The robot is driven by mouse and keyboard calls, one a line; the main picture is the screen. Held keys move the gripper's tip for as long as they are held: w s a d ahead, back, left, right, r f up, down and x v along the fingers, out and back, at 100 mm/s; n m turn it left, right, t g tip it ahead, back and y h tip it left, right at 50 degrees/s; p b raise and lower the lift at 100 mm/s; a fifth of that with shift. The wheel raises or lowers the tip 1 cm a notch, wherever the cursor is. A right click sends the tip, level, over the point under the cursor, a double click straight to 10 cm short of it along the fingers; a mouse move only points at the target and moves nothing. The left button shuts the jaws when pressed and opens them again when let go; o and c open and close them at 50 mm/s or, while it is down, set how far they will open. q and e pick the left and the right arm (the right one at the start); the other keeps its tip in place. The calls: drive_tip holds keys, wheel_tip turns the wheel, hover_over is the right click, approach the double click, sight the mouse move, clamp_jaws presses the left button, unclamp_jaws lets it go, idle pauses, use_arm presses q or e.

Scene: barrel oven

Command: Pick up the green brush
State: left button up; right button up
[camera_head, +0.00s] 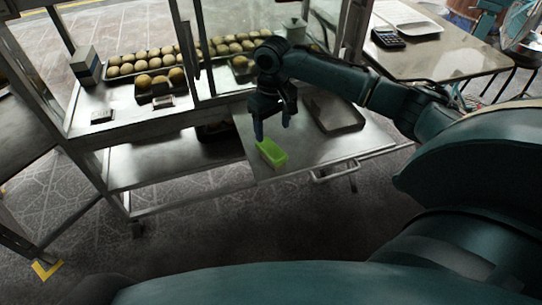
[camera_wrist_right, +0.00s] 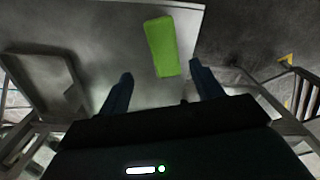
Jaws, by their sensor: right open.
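The green brush (camera_head: 271,152) lies on a pulled-out metal shelf (camera_head: 262,172), near its left front edge. In the right wrist view the green brush (camera_wrist_right: 161,46) shows as a rounded green block beyond the fingertips, roughly centred between them. My right gripper (camera_head: 272,132) is above the brush and points down. In the wrist view its fingers (camera_wrist_right: 160,72) are apart with nothing between them. The brush's bristles cannot be made out. My left gripper is not in view.
A dark shallow tray (camera_head: 335,116) lies on the shelf right of the brush; it shows at left in the wrist view (camera_wrist_right: 45,82). A metal handle (camera_head: 335,172) is on the shelf's front. Trays of round buns (camera_head: 150,62) stand on the cart above. A table with a calculator (camera_head: 388,37) is at right.

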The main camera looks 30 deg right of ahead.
sight(271, 148)
wheel_tip(271, 148, down, 3)
drive_tip(key=shift+a+f, duration=0.1)
drive_tip(key=f, duration=0.1)
drive_tip(key=f+b, duration=0.1)
drive_tip(key=f, duration=0.1)
drive_tip(key=f+b, duration=0.1)
drive_tip(key=shift+s+a+f, duration=0.2)
drive_tip(key=shift+a+f, duration=0.1)
drive_tip(key=shift+f, duration=0.3)
use_arm(q)
drive_tip(key=f, duration=0.2)
drive_tip(key=d+m, duration=0.1)
drive_tip(key=shift+w+f, duration=0.3)
drive_tip(key=shift+f, duration=0.1)
use_arm(e)
drive_tip(key=shift+r, duration=0.1)
drive_tip(key=c, duration=1.1)
